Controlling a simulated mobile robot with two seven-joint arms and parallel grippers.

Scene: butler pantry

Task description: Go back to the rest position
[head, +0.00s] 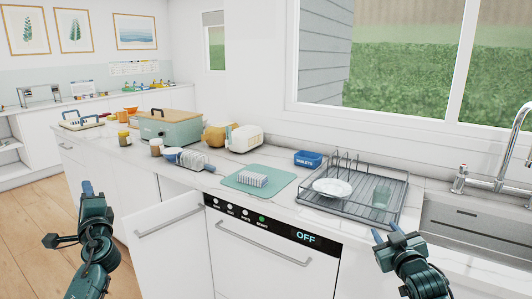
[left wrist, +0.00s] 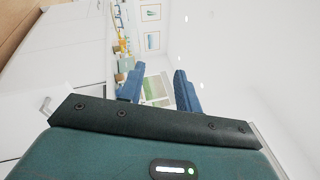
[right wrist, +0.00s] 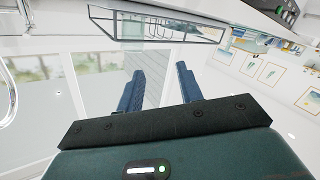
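My left gripper (head: 90,189) is raised at the left of the head view, in front of the white cabinets and apart from the counter. The left wrist view shows its two blue fingers (left wrist: 158,92) spread with nothing between them. My right gripper (head: 385,232) is at the lower right of the head view, in front of the counter edge near the sink. The right wrist view shows its fingers (right wrist: 160,88) apart and empty.
The counter holds a dish rack (head: 390,215) with a white plate (head: 332,188), a teal mat (head: 281,180) with a sponge-like block (head: 252,180), a blue tub (head: 308,159) and a toaster (head: 244,138). A dishwasher (head: 262,255) reads OFF. A cabinet door (head: 170,255) stands at its left.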

